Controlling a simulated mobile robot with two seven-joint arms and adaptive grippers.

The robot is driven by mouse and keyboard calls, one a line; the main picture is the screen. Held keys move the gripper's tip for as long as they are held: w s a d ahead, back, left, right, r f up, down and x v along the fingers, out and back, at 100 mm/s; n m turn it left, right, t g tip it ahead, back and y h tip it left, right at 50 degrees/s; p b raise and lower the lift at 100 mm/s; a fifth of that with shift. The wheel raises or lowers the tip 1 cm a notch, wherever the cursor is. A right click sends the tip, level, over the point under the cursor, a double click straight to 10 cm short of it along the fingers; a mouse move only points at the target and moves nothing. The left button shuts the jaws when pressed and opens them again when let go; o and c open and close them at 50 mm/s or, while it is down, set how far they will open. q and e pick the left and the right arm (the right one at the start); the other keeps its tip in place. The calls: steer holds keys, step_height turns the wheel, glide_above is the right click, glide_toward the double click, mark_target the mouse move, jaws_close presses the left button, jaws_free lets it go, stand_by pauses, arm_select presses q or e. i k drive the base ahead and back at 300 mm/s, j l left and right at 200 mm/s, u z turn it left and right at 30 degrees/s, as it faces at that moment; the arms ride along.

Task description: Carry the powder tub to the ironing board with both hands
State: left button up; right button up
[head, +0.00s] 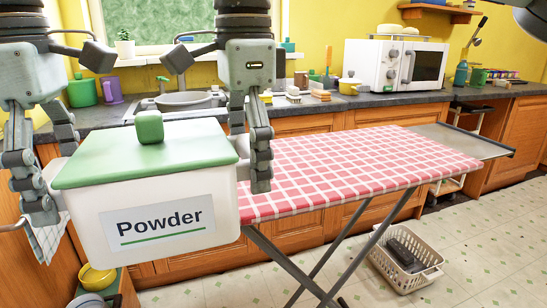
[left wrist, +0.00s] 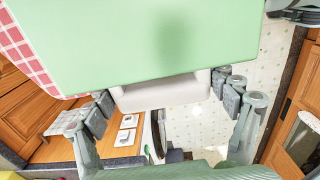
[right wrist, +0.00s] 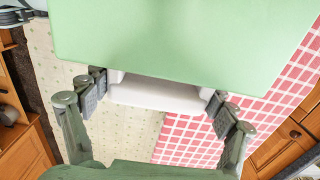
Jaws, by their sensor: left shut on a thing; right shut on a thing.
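The powder tub (head: 165,220) is a white box with a green lid, a green knob and a "Powder" label, held up roughly level in the head view. My left gripper (head: 42,205) is shut on its left end and my right gripper (head: 259,178) on its right end. Each wrist view shows a white handle on the tub between the fingers, in the left wrist view (left wrist: 165,92) and the right wrist view (right wrist: 158,95). The ironing board (head: 350,165), with a red-and-white checked cover, stands to the right; the tub hides its left end.
Behind the board runs a counter with a sink (head: 185,100), a microwave (head: 396,65) and small kitchen items. A laundry basket (head: 405,262) stands on the floor right of the board's crossed legs. A yellow bowl (head: 97,277) sits low at the left. The visible board top is clear.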

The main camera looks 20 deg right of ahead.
mark_target(305, 166)
steer(key=i+l, duration=0.1)
steer(key=l, duration=0.25)
steer(key=i+l, duration=0.1)
steer(key=l, duration=0.25)
steer(key=i+l, duration=0.1)
steer(key=l, duration=0.25)
steer(key=i+l, duration=0.35)
steer(key=l, duration=0.1)
